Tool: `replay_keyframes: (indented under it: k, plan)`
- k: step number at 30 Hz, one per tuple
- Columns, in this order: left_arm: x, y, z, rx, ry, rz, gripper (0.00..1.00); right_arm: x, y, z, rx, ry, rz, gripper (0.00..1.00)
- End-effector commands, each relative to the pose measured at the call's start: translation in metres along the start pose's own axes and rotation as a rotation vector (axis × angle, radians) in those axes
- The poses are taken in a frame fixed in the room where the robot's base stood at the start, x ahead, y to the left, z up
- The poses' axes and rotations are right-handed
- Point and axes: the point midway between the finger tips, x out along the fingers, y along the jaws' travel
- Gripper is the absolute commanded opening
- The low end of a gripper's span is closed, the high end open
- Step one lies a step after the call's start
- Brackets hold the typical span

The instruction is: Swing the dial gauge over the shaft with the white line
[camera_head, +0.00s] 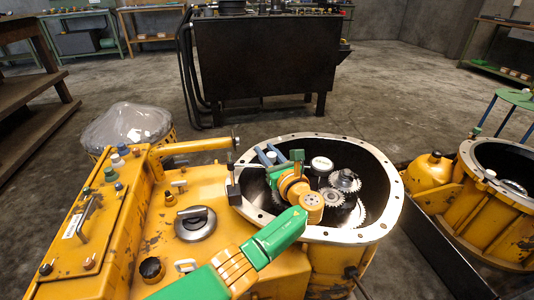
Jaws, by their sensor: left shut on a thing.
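My left gripper (267,155), with blue fingers on a green and yellow arm, is over the open round mouth of the yellow transmission housing (290,238). Its fingers are shut on a thin rod of the gauge stand, though the contact is small and partly hidden. The stand's dark base and post (234,187) stand on the housing's left rim. The dial gauge (322,164) seems to be the round white-faced piece right of the gripper, above the gears. Gears on shafts (345,180) sit inside; I cannot make out a white line. My right gripper is out of view.
The pale bolted rim (386,222) surrounds the opening, and my arm crosses its front. A second yellow housing (490,215) stands at the right. A dark workbench (265,60) is behind, with concrete floor between.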

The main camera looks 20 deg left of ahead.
Motion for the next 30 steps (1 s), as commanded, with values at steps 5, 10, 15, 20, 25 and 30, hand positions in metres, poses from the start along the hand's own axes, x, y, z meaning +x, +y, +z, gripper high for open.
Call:
replay_keyframes:
  k: [5,10,15,20,25,30]
  plan:
    - [0.0,0.0,0.0,0.0,0.0,0.0,0.56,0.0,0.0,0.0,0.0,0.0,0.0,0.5]
    - [0.0,0.0,0.0,0.0,0.0,-0.001,0.62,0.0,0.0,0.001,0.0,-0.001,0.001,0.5]
    - [-0.002,0.0,0.001,0.0,0.0,-0.001,0.62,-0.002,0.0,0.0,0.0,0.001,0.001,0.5]
    - [-0.033,-0.001,0.005,0.0,0.003,-0.004,0.62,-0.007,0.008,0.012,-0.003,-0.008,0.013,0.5]
    - [-0.064,0.0,0.002,0.0,0.002,-0.003,0.62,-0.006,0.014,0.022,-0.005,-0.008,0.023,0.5]
    - [-0.071,0.0,0.0,-0.001,0.0,-0.001,0.62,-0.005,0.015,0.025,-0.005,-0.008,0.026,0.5]
